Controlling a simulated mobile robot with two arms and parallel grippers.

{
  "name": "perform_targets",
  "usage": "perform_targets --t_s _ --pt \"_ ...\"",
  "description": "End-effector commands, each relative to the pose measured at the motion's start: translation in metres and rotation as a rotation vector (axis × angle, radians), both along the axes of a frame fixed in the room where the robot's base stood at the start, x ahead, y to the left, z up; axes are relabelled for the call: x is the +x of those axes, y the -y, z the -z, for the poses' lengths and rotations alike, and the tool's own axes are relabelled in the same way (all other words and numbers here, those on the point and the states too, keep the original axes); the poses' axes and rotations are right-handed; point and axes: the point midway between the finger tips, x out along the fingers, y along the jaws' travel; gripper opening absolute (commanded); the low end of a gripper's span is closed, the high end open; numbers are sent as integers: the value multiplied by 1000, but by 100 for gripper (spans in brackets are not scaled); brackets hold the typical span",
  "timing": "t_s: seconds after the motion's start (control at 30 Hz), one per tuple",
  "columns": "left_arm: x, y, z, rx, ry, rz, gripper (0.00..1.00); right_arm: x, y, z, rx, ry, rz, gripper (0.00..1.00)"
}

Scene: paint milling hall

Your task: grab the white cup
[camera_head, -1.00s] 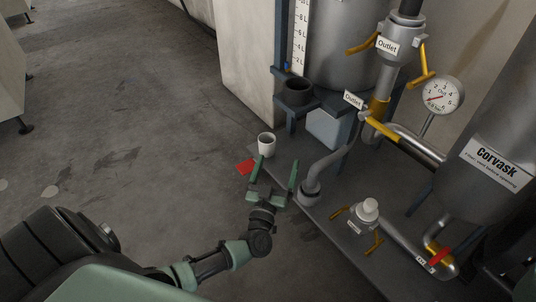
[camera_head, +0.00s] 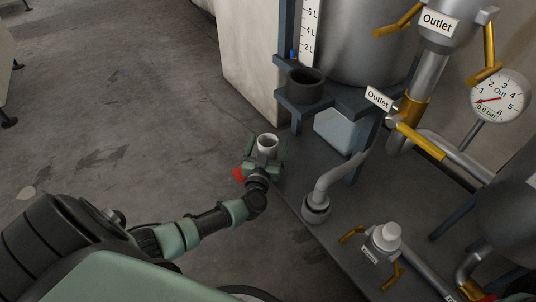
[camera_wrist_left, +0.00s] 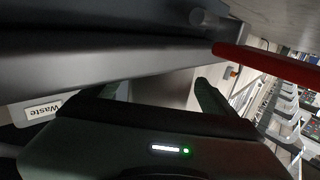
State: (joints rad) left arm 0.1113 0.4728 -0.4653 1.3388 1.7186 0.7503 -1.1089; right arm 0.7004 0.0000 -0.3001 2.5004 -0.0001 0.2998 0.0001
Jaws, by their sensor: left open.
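The white cup (camera_head: 267,142) stands upright near the left edge of the dark platform (camera_head: 290,205), in the head view. My left gripper (camera_head: 265,152) is open at the cup, with a green finger on either side of it. The gripper hides the cup's lower part, and I cannot tell whether the fingers touch it. In the left wrist view the two fingers (camera_wrist_left: 165,88) stand apart with a plain grey surface between them; I cannot make out the cup there for certain. My right gripper is not in view.
A red flat piece (camera_head: 238,175) lies beside the gripper, partly hidden. A grey bent pipe (camera_head: 330,185) rises to the right. A dark round holder (camera_head: 305,86) on a blue frame stands behind the cup. A "Waste" label (camera_wrist_left: 43,110) shows in the wrist view. Open floor lies left.

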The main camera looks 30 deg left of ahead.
Motion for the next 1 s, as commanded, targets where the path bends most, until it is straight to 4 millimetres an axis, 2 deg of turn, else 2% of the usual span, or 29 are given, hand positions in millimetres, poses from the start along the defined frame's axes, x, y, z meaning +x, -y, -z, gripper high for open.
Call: perform_targets --t_s 0.03,0.1,0.43,0.67,1.0 --pt "7 -3 5 1 4 0 87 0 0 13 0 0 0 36" --pt "14 -6 4 1 3 -1 87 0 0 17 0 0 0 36" --pt "20 -8 0 0 0 0 87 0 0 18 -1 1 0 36" --pt "20 -8 0 0 0 -1 23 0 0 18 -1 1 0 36" --pt "20 -8 -3 -1 0 -1 22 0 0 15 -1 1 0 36"
